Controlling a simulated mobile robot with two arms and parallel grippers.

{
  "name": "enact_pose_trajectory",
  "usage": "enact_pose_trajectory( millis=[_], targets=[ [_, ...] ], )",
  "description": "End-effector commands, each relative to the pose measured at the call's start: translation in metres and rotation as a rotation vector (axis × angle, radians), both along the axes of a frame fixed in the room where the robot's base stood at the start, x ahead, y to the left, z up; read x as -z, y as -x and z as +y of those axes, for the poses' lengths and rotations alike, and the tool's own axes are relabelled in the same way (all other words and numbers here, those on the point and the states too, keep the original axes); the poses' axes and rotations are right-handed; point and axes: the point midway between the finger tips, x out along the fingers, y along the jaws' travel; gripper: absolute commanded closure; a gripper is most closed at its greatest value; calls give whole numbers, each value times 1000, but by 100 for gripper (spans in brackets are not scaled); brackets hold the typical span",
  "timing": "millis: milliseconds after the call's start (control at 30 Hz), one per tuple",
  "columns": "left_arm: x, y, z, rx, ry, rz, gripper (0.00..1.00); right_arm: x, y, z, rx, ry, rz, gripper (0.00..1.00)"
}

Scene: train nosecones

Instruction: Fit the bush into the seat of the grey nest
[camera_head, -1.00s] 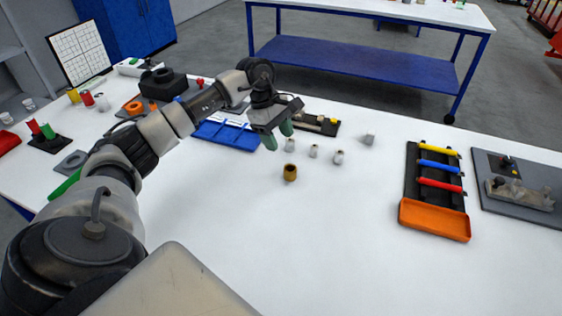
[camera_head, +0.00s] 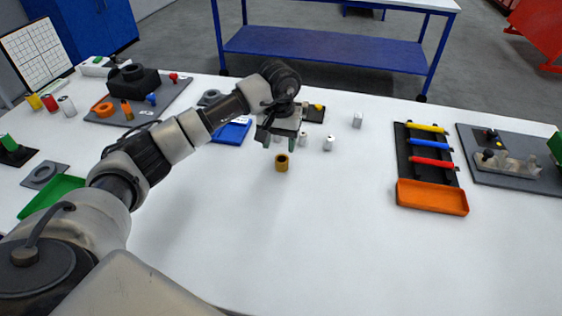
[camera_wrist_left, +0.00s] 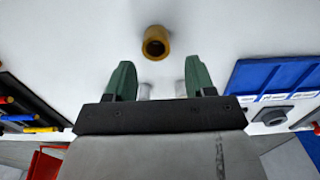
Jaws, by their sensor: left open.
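The bush is a short brass-coloured hollow cylinder (camera_head: 281,163) standing upright on the white table, its bore facing up. My left gripper (camera_head: 277,141) is open and empty, just behind the bush in the head view. In the left wrist view the bush (camera_wrist_left: 156,42) lies beyond the gap between the green fingertips (camera_wrist_left: 158,68), not between them. A grey piece with a round opening (camera_head: 211,97) sits behind the blue tray; it may be the grey nest. A flat grey plate with a ring (camera_head: 44,174) lies at the left; I cannot tell which is the nest.
Small grey-white cylinders (camera_head: 328,143) stand close to my left gripper. A blue tray (camera_head: 232,132) is left of it. An orange tray (camera_head: 432,198) and a rack of coloured rods (camera_head: 428,144) stand at the right. The front middle of the table is clear.

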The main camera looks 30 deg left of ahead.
Motion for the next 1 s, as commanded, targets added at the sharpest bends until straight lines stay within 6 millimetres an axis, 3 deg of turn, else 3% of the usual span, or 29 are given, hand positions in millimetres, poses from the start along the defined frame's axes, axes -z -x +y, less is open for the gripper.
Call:
enact_pose_trajectory(
  millis=[400,700,1000],
  targets=[
    [50,-3,0,-1,1,2,46,-16,0,0,2,0,0,57],
    [54,-3,1,-1,0,0,47,-15,0,6,4,-7,1,57],
    [54,-4,1,-2,1,-1,93,-15,0,7,4,-8,1,57]
  ],
)
